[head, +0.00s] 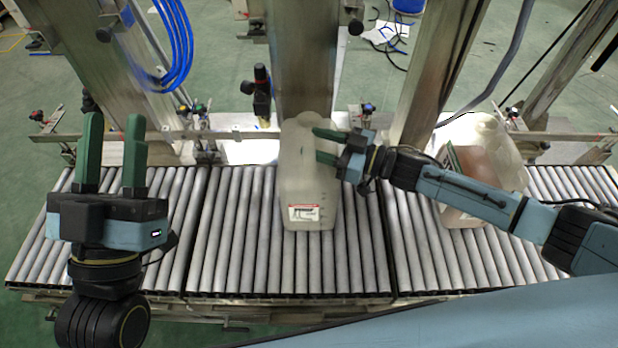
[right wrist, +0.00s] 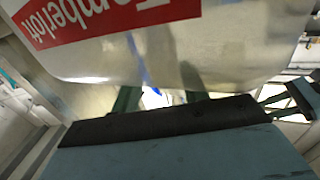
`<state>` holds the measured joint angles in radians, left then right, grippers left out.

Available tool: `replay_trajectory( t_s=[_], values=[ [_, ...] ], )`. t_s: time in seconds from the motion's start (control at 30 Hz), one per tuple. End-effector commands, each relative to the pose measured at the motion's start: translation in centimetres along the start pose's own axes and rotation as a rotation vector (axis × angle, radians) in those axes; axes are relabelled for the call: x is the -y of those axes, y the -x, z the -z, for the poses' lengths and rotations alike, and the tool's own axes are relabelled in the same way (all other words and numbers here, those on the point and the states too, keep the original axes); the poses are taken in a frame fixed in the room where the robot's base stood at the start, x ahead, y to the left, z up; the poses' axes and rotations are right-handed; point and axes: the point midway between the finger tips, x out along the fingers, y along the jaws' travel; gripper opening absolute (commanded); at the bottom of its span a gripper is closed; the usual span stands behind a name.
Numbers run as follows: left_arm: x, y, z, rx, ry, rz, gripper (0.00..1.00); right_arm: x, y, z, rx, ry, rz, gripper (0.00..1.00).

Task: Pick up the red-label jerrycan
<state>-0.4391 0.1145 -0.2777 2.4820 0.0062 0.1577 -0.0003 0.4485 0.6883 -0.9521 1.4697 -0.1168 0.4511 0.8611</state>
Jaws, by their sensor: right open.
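A translucent white jerrycan (head: 306,190) stands upright on the roller conveyor in the middle of the head view. Its small front label is white with a red strip. In the right wrist view, a pale jerrycan wall (right wrist: 220,50) with a large red label (right wrist: 95,20) fills the top, close to the fingers. My right gripper (head: 320,145) is open, its green fingers pointing left across the can's upper part. I cannot tell whether they are around its handle or only in front of it. My left gripper (head: 113,122) is open and empty, fingers up, above the conveyor's left part.
A second translucent jerrycan (head: 489,150) with pinkish contents stands on the right conveyor section, partly behind my right arm. A metal rail (head: 240,134) and steel posts (head: 303,60) line the conveyor's far side. The rollers (head: 230,240) left of the middle can are clear.

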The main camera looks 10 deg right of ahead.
Motion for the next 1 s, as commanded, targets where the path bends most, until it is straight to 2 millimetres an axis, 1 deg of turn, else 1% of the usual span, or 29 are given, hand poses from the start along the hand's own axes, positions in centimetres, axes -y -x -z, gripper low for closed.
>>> replay_trajectory(
  t_s=[0.07,0.3,0.4,0.87,1.0],
  values=[
    [0.0,-0.02,0.0,0.001,0.0,0.0,0.36,0.0,0.01,0.01,0.0,0.0,0.0,0.43],
    [0.0,-0.01,-0.02,0.002,0.0,0.0,0.36,0.0,0.03,-0.01,0.0,0.0,0.0,0.12],
    [0.01,-0.01,-0.03,0.002,0.0,0.0,0.36,0.0,0.04,-0.01,0.0,0.0,0.0,0.0],
    [0.01,0.0,-0.07,0.006,0.001,0.0,0.36,0.02,0.02,0.07,-0.001,-0.003,0.0,0.0],
    [0.04,-0.06,-0.34,0.034,0.0,0.001,0.36,0.02,0.04,0.45,0.0,-0.003,0.0,0.0]
  ],
)
